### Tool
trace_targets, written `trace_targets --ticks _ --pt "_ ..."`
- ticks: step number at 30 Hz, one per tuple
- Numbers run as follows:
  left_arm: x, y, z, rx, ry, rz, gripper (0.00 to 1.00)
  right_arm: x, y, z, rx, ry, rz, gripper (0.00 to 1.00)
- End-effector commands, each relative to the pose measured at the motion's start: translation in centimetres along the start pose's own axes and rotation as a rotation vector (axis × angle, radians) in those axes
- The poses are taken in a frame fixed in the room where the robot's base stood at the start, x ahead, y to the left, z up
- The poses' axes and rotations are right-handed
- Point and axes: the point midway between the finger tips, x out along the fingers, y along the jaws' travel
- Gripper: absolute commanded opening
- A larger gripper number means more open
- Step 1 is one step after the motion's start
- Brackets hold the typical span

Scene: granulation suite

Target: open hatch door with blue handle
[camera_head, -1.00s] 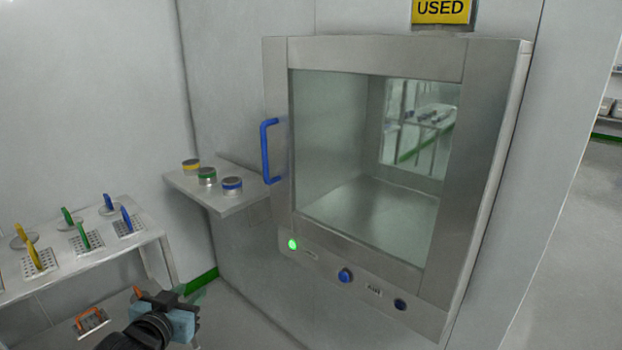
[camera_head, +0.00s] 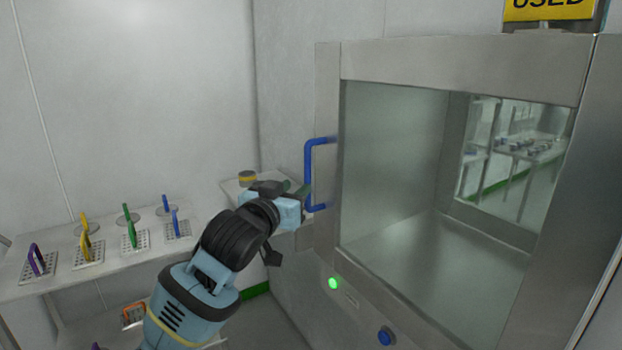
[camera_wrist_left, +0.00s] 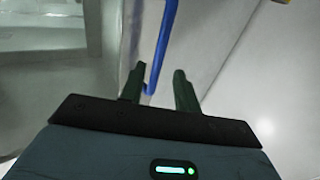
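The hatch door (camera_head: 328,110) is a steel-framed glass door on the wall at the right of the head view, and it looks shut. Its blue handle (camera_head: 309,172) is an upright bar on the door's left edge. My left gripper (camera_head: 303,192) is at the lower part of the handle. In the left wrist view the gripper's two dark fingers (camera_wrist_left: 159,88) stand apart, and the blue handle (camera_wrist_left: 163,45) runs down to between them, nearer the left finger. Contact cannot be told. My right gripper is not in view.
A table (camera_head: 60,284) with several coloured-handled tools stands at the left. A green light (camera_head: 333,283) and a blue button (camera_head: 385,337) are on the frame below the door.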

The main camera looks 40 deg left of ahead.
Motion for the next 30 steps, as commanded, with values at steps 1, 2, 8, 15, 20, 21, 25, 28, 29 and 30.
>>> trace_targets --ticks 1,2,8,15,20,21,25,28,29,30 --pt "0.6 0.0 -0.1 -0.001 0.0 -0.001 0.32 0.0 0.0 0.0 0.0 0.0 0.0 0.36" --pt "1.0 0.0 -0.1 0.0 0.001 0.0 0.32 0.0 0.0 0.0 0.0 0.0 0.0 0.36" --pt "3.8 0.0 -0.1 0.0 0.0 -0.001 0.32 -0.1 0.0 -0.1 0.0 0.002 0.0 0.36" --pt "6.2 0.0 -0.1 0.0 0.001 0.0 0.32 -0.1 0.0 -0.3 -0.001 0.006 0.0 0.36" --pt "6.8 0.0 0.0 0.0 0.0 0.0 0.32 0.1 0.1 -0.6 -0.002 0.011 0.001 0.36" --pt "6.8 0.0 0.0 0.0 0.001 0.001 0.32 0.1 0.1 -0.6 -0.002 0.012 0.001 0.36" --pt "6.9 0.1 0.0 0.0 0.001 0.001 0.32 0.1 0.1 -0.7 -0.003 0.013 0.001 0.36" --pt "6.9 0.1 0.0 0.0 0.001 0.001 0.32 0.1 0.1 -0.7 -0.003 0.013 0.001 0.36" --pt "6.9 0.1 0.0 0.0 0.001 0.001 0.28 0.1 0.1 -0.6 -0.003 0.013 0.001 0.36" --pt "6.9 0.1 0.0 0.0 0.001 0.001 0.23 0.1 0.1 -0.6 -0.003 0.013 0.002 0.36"
